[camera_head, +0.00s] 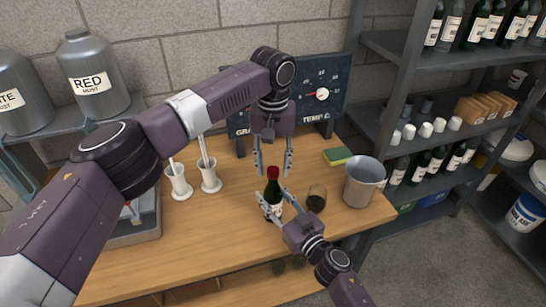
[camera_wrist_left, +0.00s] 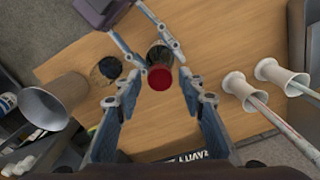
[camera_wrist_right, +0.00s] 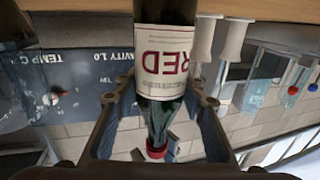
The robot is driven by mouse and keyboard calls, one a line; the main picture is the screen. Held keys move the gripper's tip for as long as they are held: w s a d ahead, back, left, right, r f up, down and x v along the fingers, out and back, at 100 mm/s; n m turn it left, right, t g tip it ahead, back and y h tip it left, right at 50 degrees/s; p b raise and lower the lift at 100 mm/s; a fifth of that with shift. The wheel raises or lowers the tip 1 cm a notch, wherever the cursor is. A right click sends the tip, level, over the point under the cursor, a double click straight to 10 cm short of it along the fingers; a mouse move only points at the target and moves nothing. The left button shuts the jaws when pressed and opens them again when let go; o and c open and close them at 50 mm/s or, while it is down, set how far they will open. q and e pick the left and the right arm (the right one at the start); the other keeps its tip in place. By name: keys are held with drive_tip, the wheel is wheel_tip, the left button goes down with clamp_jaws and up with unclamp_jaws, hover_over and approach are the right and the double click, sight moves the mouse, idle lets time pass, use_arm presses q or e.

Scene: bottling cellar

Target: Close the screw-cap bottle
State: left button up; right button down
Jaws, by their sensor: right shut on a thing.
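The dark green bottle (camera_head: 272,189) stands upright on the wooden table (camera_head: 232,222), with a white RED label (camera_wrist_right: 163,62) in the right wrist view. A red cap (camera_head: 273,171) sits at its mouth; whether it is screwed tight I cannot tell. The cap also shows in the left wrist view (camera_wrist_left: 160,77) and the right wrist view (camera_wrist_right: 154,153). My right gripper (camera_head: 270,204) is shut on the bottle's body from the front right. My left gripper (camera_head: 273,164) points down from above, its fingers open on either side of the cap, with gaps.
Two white cylinders with rods (camera_head: 210,179) stand left. A green-yellow sponge (camera_head: 338,156) and a gauge board (camera_head: 322,95) are behind. Shelves (camera_head: 408,140) rise at right.

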use_arm(q)
clamp_jaws()
drive_tip(key=m, duration=0.5)
drive_tip(key=shift+o, duration=0.3)
unclamp_jaws()
drive_tip(key=shift+r, duration=2.2)
wheel_tip(320, 180, up, 4)
drive_tip(key=shift+f+n, duration=0.2)
drive_tip(key=shift+n, duration=0.1)
drive_tip(key=shift+c, duration=0.3)
